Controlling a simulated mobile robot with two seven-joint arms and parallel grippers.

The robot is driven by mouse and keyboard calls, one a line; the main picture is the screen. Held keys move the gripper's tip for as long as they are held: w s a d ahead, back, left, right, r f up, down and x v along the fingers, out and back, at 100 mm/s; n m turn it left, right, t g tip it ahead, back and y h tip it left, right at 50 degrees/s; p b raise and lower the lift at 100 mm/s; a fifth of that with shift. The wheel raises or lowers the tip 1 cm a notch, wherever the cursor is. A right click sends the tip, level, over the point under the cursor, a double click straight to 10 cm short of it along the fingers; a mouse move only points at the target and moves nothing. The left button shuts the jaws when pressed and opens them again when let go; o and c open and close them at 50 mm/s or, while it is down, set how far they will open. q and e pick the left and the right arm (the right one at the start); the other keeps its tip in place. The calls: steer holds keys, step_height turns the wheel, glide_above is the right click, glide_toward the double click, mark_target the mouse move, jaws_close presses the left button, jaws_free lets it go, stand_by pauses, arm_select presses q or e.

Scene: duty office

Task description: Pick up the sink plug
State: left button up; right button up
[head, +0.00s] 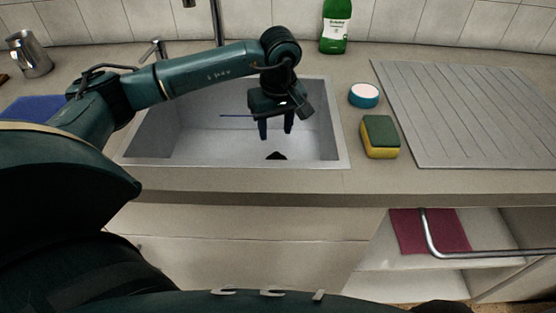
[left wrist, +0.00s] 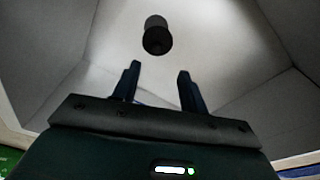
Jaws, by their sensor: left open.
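The sink plug (head: 276,156) is a small black piece on the sink floor, toward the front side of the basin; the front rim partly hides it. In the left wrist view the plug (left wrist: 157,38) is a dark round stub beyond the fingertips. My left gripper (head: 275,134) points down inside the sink (head: 180,135), above the plug. In the left wrist view the left gripper (left wrist: 160,72) is open, with nothing between its fingertips and the plug apart from them. My right gripper is not in view.
Right of the sink are a yellow-green sponge (head: 380,137), a round white-and-teal item (head: 364,95) and a ridged drainboard (head: 470,110). A green bottle (head: 335,27) stands behind. A metal jug (head: 30,54) is at far left. Sink walls surround my gripper.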

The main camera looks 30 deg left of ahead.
mark_target(276, 154)
arm_select(q)
steer(key=f, duration=0.5)
steer(key=w+f, duration=0.1)
steer(key=f, duration=0.2)
steer(key=shift+a+f, duration=0.25)
steer(key=shift+f, duration=0.1)
steer(key=shift+c, duration=0.3)
jaws_close()
